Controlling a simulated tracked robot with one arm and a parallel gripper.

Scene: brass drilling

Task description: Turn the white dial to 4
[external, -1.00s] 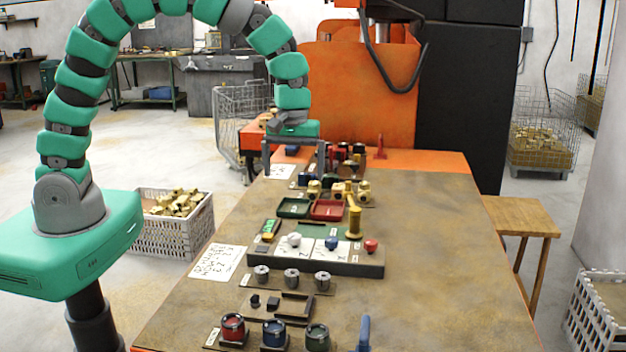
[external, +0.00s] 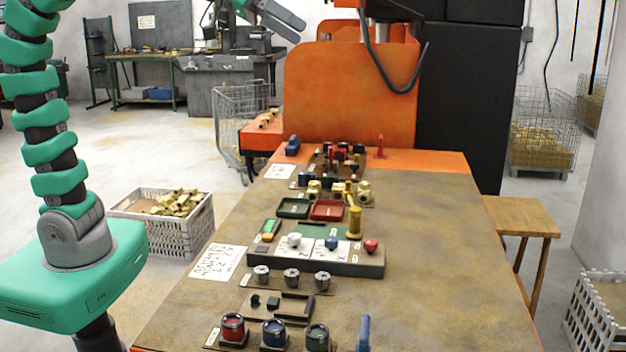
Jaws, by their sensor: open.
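The white dial (external: 294,240) sits on a white plate at the left of the dark control box, left of a blue dial (external: 331,243) on its own plate. Its pointer and the numbers around it are too small to read. My gripper (external: 273,22) is at the top edge of the view, high above and beyond the table and well away from the dial.
The control box (external: 347,263) also bears a red knob (external: 371,246) and a green-yellow switch. Grey knobs (external: 291,278) lie in front, trays behind. A written sheet (external: 218,262) lies left. The table's right side is clear.

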